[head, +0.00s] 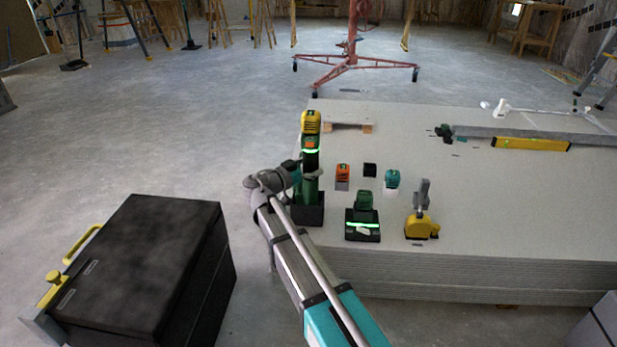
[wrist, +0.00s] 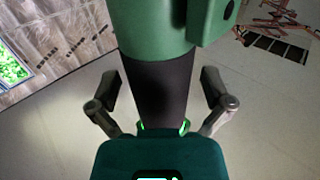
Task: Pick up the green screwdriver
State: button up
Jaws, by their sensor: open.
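The green screwdriver (head: 308,190) stands upright in a black holder on the panel stack. Its green body is low, with a dark middle and a yellow top. My gripper (head: 298,167) is at its left side, small and partly hard to make out. In the wrist view the screwdriver's green part (wrist: 158,28) fills the top, with a black grip section below it. My gripper (wrist: 160,88) is open there, one finger on each side of the black section, with narrow gaps visible. The far side of the grip is hidden.
The panel stack (head: 480,235) also bears a green-and-black tool (head: 363,222), a yellow tool (head: 421,224), small orange, black and teal items, and a yellow level (head: 530,143). A black case (head: 140,260) stands at left. A red lift stand (head: 352,65) is behind.

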aim_at(303, 137)
dwell(0.5)
jog(key=c, duration=1.3)
jog(key=shift+c, duration=0.2)
jog(key=shift+r, duration=0.2)
notch_tip(303, 137, up, 10)
jog(key=p, duration=1)
jog(key=shift+f, duration=0.25)
jog(key=shift+r, duration=0.25)
